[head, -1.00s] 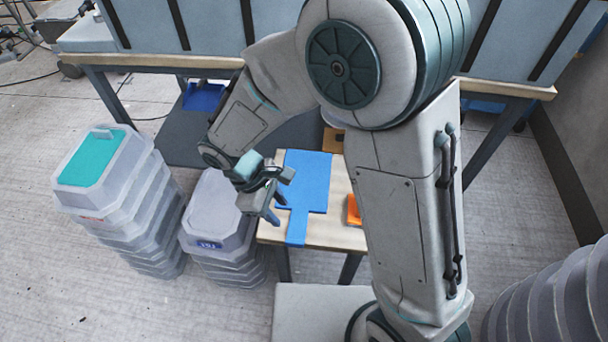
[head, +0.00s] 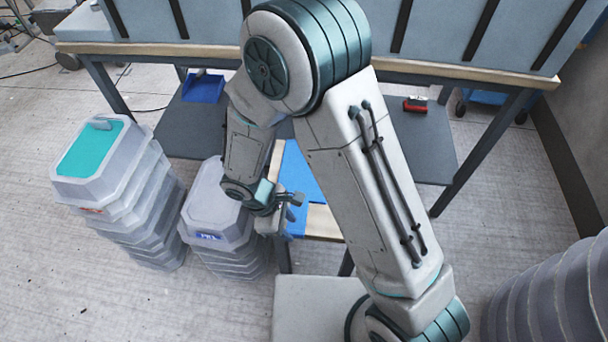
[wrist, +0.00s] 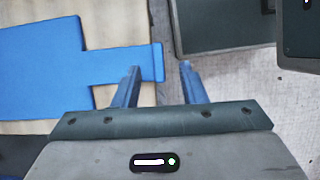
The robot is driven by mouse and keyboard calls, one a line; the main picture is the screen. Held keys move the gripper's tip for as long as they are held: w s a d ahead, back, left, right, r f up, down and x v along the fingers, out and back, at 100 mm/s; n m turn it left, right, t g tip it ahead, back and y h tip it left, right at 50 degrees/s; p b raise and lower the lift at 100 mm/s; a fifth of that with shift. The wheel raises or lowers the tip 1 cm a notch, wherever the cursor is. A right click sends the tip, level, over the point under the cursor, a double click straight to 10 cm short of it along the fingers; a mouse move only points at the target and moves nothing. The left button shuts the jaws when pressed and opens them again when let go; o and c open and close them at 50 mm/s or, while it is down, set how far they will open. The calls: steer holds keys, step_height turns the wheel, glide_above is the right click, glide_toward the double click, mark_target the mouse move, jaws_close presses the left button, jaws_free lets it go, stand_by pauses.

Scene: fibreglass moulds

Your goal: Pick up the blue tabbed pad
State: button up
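The blue tabbed pad (head: 303,172) lies flat on a small wooden-topped table (head: 325,222), partly hidden behind my arm in the head view. In the wrist view the blue pad (wrist: 40,68) shows its wide body at the left and its narrow tab pointing right, the tab's end at the table edge. My gripper (wrist: 158,68) is open and empty, its two fingers apart. The left finger appears over the tab near its end, and the right finger appears beyond the tab's end, past the table edge. In the head view my gripper (head: 292,212) is at the tab end; I cannot tell its height.
Two stacks of grey tubs stand left of the table, one with a teal-topped lid (head: 92,150), the other nearer (head: 212,205). A workbench (head: 420,65) spans the back, with a blue bin (head: 203,88) and a red object (head: 415,103) on its lower shelf. More grey stacked moulds (head: 560,295) stand at right.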

steer(key=shift+x, duration=1.45)
steer(key=shift+w, duration=0.1)
jaws_close()
steer(key=shift+r, duration=0.15)
